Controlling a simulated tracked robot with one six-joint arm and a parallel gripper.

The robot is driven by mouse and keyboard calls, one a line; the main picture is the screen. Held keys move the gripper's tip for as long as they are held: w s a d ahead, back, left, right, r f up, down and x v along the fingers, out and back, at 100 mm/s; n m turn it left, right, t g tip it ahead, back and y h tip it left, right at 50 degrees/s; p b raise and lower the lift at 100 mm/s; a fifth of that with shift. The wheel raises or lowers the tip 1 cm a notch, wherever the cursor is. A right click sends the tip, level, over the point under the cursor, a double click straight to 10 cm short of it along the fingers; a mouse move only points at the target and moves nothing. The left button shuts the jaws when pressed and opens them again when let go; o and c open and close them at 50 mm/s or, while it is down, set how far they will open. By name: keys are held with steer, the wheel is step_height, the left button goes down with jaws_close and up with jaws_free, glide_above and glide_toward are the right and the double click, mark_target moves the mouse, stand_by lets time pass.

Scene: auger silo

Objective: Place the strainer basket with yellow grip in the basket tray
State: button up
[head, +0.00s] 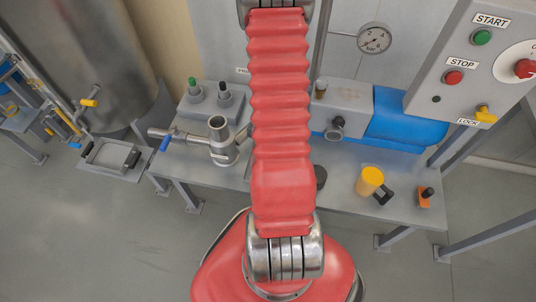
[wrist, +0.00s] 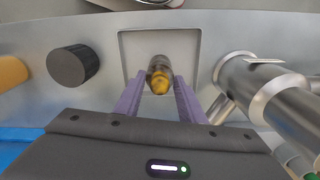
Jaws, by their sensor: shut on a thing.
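In the wrist view my gripper (wrist: 160,86) has its two purple fingers shut on the strainer basket (wrist: 160,66), a small dark metallic piece with a yellow grip toward the camera. The basket tray (wrist: 137,47) is a shallow square grey tray on the bench. The basket appears in front of its middle, between its side rims. I cannot tell whether the basket touches the tray floor. In the head view my red arm hides the gripper, basket and tray.
A metal pipe body (head: 222,140) stands left of my arm; it also shows close at the right in the wrist view (wrist: 270,85). A black round cap (wrist: 73,65) lies left of the tray. A yellow cylinder (head: 370,180) stands farther right on the bench (head: 285,190).

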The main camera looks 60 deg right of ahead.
steer(key=shift+f, duration=0.65)
steer(key=o, duration=1.2)
steer(key=shift+f, duration=0.1)
steer(key=shift+c, duration=0.2)
step_height(320, 180, up, 12)
stand_by(0.4)
